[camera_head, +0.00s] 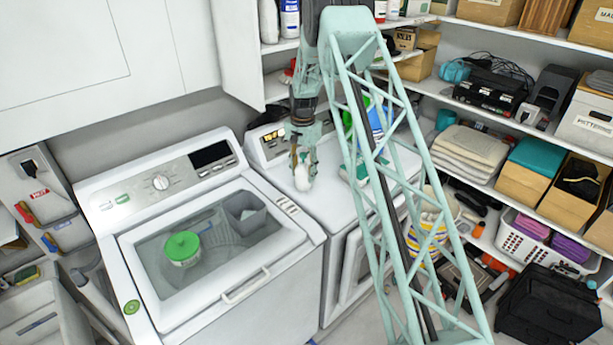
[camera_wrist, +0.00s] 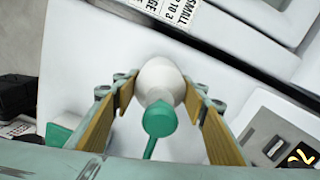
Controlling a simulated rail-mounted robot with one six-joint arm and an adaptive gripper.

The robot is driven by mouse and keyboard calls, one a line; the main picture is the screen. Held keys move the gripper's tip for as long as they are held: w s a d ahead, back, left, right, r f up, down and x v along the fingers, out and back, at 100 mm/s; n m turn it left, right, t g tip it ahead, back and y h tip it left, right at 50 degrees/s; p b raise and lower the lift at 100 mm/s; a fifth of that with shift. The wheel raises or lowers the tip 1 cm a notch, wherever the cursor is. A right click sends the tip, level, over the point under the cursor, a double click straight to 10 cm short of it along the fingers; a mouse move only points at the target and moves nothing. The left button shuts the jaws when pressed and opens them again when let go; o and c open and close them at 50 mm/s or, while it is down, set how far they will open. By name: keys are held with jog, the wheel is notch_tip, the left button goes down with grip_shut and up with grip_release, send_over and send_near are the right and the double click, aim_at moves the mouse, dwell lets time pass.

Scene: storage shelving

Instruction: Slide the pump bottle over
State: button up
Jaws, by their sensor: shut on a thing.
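The pump bottle (camera_wrist: 160,78) is white with a green pump head (camera_wrist: 158,118). In the wrist view it sits between the two wood-coloured finger pads of my gripper (camera_wrist: 160,95), seen from above. My gripper is shut on it. In the head view my gripper (camera_head: 303,158) points down at the white top of the dryer (camera_head: 325,205), with part of the white bottle (camera_head: 301,178) showing below the fingers. The bottle looks roughly upright. My fingers hide much of it in the head view, and I cannot tell whether its base touches the dryer top.
Blue and green bottles (camera_head: 376,122) stand to the right, partly behind my arm. A washer (camera_head: 170,210) with a glass lid adjoins on the left, with a green-lidded tub (camera_head: 182,248) visible. A small white object (camera_head: 287,205) lies near the dryer's left edge. Loaded shelves fill the right.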

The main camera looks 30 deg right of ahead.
jog(key=shift+w+a, duration=0.3)
jog(key=shift+w, duration=0.65)
jog(key=shift+w+a, duration=0.25)
jog(key=shift+w, duration=0.65)
jog(key=shift+w+a, duration=0.3)
jog(key=shift+w, duration=0.65)
jog(key=o, duration=1.2)
jog(key=shift+o, duration=0.2)
jog(key=shift+r, duration=0.1)
notch_tip(320, 180, up, 7)
jog(key=shift+r, duration=0.15)
